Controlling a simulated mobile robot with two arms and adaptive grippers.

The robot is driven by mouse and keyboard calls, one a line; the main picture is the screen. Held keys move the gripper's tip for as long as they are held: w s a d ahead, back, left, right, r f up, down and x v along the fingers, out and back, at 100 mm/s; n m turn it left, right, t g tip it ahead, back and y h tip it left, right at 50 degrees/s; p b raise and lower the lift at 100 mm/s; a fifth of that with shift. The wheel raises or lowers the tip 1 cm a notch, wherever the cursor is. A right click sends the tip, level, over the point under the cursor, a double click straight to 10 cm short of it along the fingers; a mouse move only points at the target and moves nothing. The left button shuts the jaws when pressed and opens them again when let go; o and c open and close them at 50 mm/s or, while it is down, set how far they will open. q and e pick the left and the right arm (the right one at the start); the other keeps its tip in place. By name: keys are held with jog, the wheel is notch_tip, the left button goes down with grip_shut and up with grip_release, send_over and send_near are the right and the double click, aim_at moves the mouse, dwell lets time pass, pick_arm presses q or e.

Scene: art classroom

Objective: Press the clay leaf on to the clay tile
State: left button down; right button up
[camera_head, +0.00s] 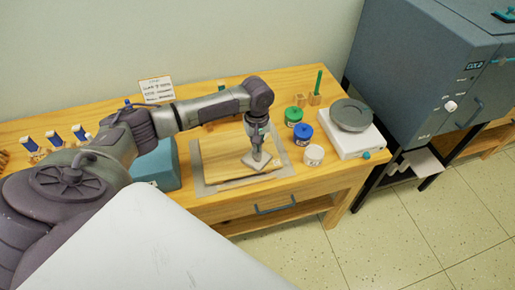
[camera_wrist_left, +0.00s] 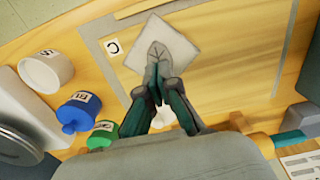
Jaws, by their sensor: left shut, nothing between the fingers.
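The pale clay tile (camera_head: 250,165) lies on the wooden board of the table, with my left gripper (camera_head: 257,156) straight above it, pointing down. In the left wrist view the tile (camera_wrist_left: 178,40) is a pale tilted square. A grey pointed shape with a line down its middle, seemingly the clay leaf (camera_wrist_left: 154,50), shows over the tile just past the fingertips. My left gripper (camera_wrist_left: 158,82) is shut, with nothing seen between its fingers. I cannot tell whether the fingertips touch the leaf. My right gripper is in neither view.
The wooden board (camera_head: 222,150) lies on a grey mat. Green (camera_head: 293,116), blue (camera_head: 302,134) and white (camera_head: 313,155) jars stand to its right, then a scale (camera_head: 352,127). A blue-grey box (camera_head: 157,165) stands left. A kiln (camera_head: 425,70) is beyond the table's right end.

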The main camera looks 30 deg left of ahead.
aim_at(257, 154)
pick_arm(q)
jog(key=shift+f, duration=0.2)
jog(key=shift+f+b, duration=0.3)
jog(key=shift+f, duration=0.55)
jog(key=shift+s+f+p, duration=0.1)
jog(key=shift+p, duration=0.25)
jog(key=shift+f, duration=0.1)
notch_tip(257, 154, up, 9)
jog(key=p, duration=1)
dwell(0.4)
